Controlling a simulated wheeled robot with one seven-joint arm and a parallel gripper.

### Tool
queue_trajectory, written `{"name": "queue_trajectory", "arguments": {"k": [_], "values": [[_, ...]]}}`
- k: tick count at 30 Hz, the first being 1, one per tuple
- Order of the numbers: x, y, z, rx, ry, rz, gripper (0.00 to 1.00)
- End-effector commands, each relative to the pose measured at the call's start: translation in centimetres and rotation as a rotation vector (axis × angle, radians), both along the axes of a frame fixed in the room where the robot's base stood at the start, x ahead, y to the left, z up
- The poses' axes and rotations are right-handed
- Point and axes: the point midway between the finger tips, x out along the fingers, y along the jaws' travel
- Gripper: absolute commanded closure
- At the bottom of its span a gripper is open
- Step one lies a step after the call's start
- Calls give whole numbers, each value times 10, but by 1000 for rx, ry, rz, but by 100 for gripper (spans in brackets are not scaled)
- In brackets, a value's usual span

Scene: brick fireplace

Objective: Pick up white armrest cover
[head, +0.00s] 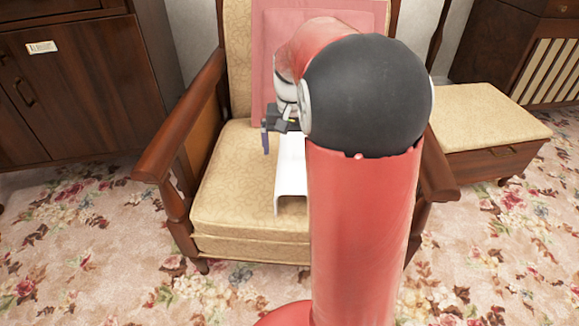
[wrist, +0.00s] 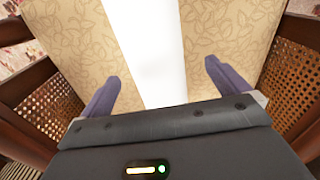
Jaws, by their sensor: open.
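The white armrest cover (head: 289,178) lies on the beige seat cushion of the armchair, an arched strip with its near end raised off the cushion. My arm hides its right side in the head view. In the wrist view the cover (wrist: 148,50) runs as a white band between my two fingers. My gripper (wrist: 160,88) is open, with one purple finger on each side of the cover and a gap to each. In the head view my gripper (head: 268,137) is over the cover's far end, mostly hidden by my arm. Its height above the cover is unclear.
The wooden armchair (head: 180,130) has armrests on both sides of the seat and a pink cushion (head: 262,60) against its back. A wooden cabinet (head: 80,90) stands left. A cushioned stool (head: 485,120) stands right. Floral carpet is clear in front.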

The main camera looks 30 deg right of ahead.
Motion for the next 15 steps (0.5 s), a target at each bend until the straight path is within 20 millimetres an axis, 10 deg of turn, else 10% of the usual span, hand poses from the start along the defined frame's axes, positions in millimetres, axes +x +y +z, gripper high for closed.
{"name": "queue_trajectory", "arguments": {"k": [15], "values": [[5,-10,-63,2,22,-19,0]]}}
